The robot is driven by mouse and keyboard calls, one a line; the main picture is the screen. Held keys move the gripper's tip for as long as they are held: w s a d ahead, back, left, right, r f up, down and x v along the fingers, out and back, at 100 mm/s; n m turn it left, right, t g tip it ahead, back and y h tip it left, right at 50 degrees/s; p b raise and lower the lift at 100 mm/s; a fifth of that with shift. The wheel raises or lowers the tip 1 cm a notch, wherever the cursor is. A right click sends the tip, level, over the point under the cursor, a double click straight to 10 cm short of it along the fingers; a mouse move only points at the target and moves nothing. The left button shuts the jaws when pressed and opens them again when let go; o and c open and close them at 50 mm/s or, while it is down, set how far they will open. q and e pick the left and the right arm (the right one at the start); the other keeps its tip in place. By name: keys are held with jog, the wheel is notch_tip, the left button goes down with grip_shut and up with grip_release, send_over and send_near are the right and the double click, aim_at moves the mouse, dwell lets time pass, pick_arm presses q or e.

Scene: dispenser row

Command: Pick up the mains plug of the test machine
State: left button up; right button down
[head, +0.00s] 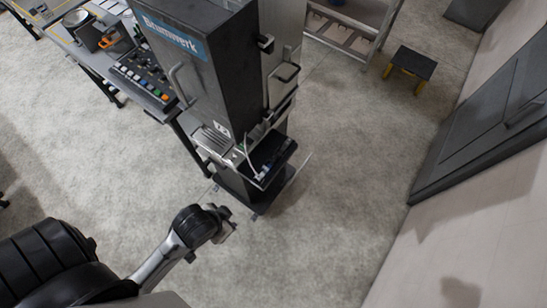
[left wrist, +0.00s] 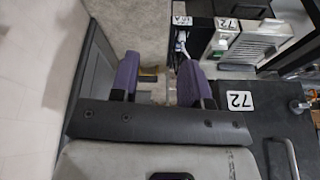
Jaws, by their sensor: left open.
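The test machine (head: 205,55) is a tall dark cabinet with a blue "Brumwerk" sign. A pale cable (head: 249,160) hangs at its lower front, over a dark open shelf. A small whitish piece at the cable's end, apparently the mains plug (head: 262,173), lies on that shelf; its detail is too small to tell. A pale cable or plug also shows near the top of the left wrist view (left wrist: 181,40), beyond one finger. My left gripper (head: 228,226) is below and in front of the shelf, apart from it. Its two purple fingers (left wrist: 158,82) are open with nothing between them.
A table (head: 135,78) with a coloured-button panel stands left of the machine. A small black-topped stool (head: 410,65) and a rack (head: 350,28) stand behind at right. A grey door (head: 490,115) is in the right wall. The floor right of the machine is clear.

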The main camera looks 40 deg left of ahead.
pick_arm(q)
jog(key=shift+o, duration=0.8)
jog(key=shift+w, duration=0.1)
